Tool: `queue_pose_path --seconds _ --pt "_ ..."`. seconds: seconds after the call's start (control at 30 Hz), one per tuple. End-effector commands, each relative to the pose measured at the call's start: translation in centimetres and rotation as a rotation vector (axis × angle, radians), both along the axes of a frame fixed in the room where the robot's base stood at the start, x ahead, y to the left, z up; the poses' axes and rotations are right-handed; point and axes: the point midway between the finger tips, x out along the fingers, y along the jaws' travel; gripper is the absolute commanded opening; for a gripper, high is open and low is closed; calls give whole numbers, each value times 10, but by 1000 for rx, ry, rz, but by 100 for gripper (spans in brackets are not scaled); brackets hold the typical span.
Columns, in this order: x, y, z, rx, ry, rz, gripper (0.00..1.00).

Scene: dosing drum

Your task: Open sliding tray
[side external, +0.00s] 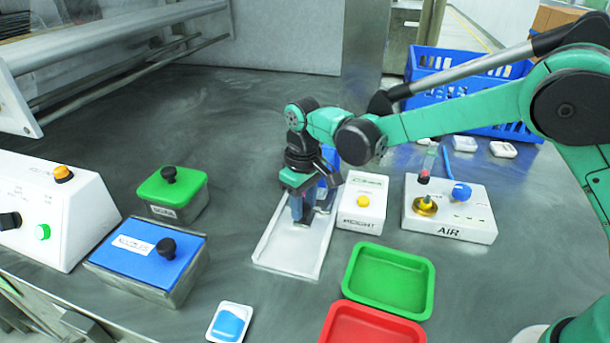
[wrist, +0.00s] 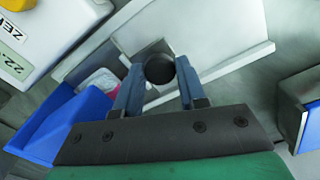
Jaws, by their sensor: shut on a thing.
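The white sliding tray (side external: 287,255) lies on the dark table, its near end toward the side camera. It also shows in the wrist view (wrist: 220,30) as a pale flat plate with a raised edge. My gripper (side external: 311,212) points down over the far part of the tray. In the wrist view my gripper (wrist: 158,90) has its two blue-grey fingers on either side of a dark round knob (wrist: 160,69), shut on it. A blue part (wrist: 62,125) shows beside the left finger, partly hidden by my gripper.
A white box marked WEIGHT (side external: 362,203) stands close right of the tray, with the AIR box (side external: 450,208) beyond. Blue-lidded (side external: 146,250) and green-lidded (side external: 172,190) boxes stand left. Green (side external: 390,280) and red (side external: 370,325) trays lie front right. Bare table lies before the tray.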

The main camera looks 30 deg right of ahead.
Motion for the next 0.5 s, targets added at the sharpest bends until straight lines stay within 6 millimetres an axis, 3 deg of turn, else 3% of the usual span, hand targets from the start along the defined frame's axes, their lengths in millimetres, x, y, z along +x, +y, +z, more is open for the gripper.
queue_pose_path --seconds 0.3,0.5 --pt "-2 3 1 0 0 1 0" --pt "-33 34 1 1 -1 9 0"
